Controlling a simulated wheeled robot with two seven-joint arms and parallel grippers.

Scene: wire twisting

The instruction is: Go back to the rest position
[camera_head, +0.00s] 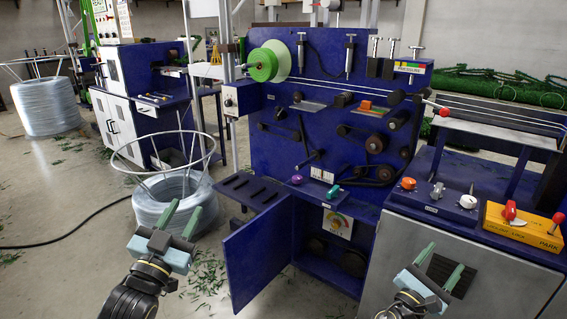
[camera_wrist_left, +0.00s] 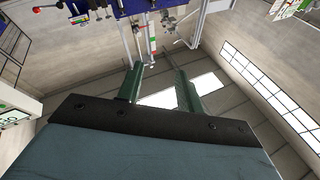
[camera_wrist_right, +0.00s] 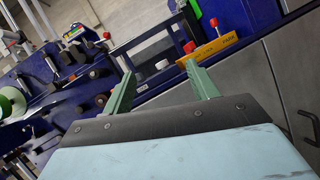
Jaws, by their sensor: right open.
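My left gripper (camera_head: 180,222) is raised in front of the machine at the lower left of the head view, its two green fingers apart with nothing between them. The fingers also show apart and empty in the left wrist view (camera_wrist_left: 160,88). My right gripper (camera_head: 440,264) is at the lower right of the head view, in front of the grey cabinet. Its fingers are apart and empty in the right wrist view (camera_wrist_right: 160,85). The blue wire twisting machine (camera_head: 275,140) stands ahead of both grippers, with a green spool (camera_head: 264,65) at its upper left.
A blue door (camera_head: 252,250) stands open below the machine. A wire coil (camera_head: 172,203) with a ring frame stands left on the floor. A yellow panel (camera_head: 520,228) with red knobs sits at right on the grey cabinet (camera_head: 385,250). Green scraps litter the floor.

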